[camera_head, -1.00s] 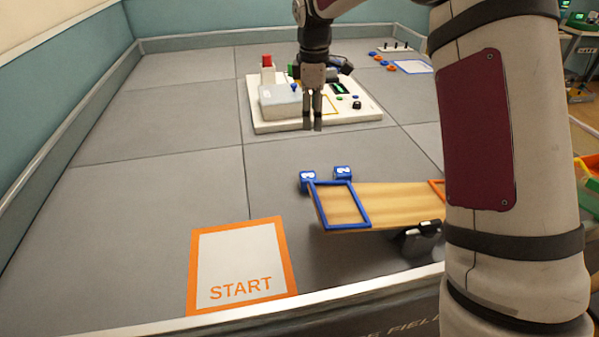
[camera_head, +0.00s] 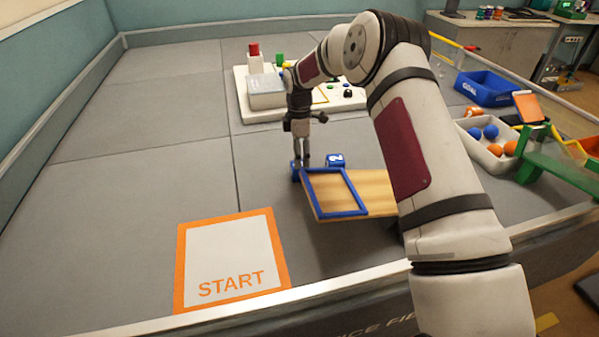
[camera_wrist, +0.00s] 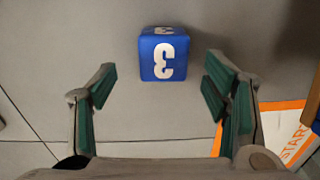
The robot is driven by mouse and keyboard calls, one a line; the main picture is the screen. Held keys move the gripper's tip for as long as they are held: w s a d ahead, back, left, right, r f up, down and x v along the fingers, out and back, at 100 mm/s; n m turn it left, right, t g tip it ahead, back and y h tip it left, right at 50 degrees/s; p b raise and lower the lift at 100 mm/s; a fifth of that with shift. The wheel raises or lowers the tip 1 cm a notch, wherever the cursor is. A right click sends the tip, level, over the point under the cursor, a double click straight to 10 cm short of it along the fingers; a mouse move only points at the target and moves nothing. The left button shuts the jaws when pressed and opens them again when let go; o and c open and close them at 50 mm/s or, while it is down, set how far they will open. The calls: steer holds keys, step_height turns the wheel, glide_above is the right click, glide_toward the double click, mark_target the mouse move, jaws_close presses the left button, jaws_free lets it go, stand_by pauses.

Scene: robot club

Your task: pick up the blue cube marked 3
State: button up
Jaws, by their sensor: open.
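The blue cube marked 3 (camera_wrist: 164,55) lies on the grey floor in the wrist view, its white 3 facing the camera. It sits ahead of and between my two fingers, apart from both. My gripper (camera_wrist: 160,98) is open and empty.
A tilted wooden board (camera_head: 372,190) with a blue frame (camera_head: 335,212) stands close to the cubes. An orange-edged START mat (camera_head: 232,250) lies at the front. A white platform (camera_head: 262,114) with a grey box stands behind. Open grey floor lies to the left.

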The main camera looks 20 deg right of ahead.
steer(key=shift+s+f+b, duration=0.15)
steer(key=shift+f+b, duration=0.05)
steer(key=shift+f, duration=1.25)
steer(key=shift+s+f+b, duration=0.1)
steer(key=shift+f+b, duration=0.05)
steer(key=shift+f, duration=1.3)
steer(key=c, duration=1.3)
